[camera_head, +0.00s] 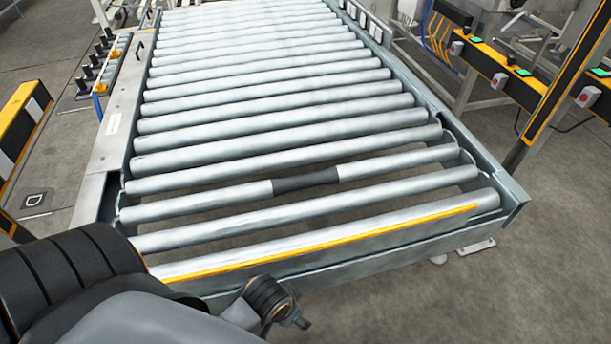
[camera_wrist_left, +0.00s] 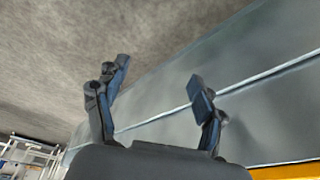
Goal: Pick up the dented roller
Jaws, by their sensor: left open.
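One roller (camera_head: 230,195) near the front of the conveyor has a dark grey band (camera_head: 306,180) around its middle, unlike the plain silver rollers. It lies in the frame with its ends at the side rails. I cannot make out a dent in its surface. My left gripper (camera_wrist_left: 160,75) is open and empty in the left wrist view, its two fingers apart beside a grey metal surface. In the head view my left arm covers the lower left corner, in front of the conveyor's near end and apart from the banded roller. My right gripper is not in view.
The roller conveyor (camera_head: 115,130) has grey side rails and a yellow strip (camera_head: 320,241) along its near end. Wider gaps lie around the banded roller. Yellow-black posts (camera_head: 20,125) stand left and right. Bare concrete floor (camera_head: 560,270) is free at the right.

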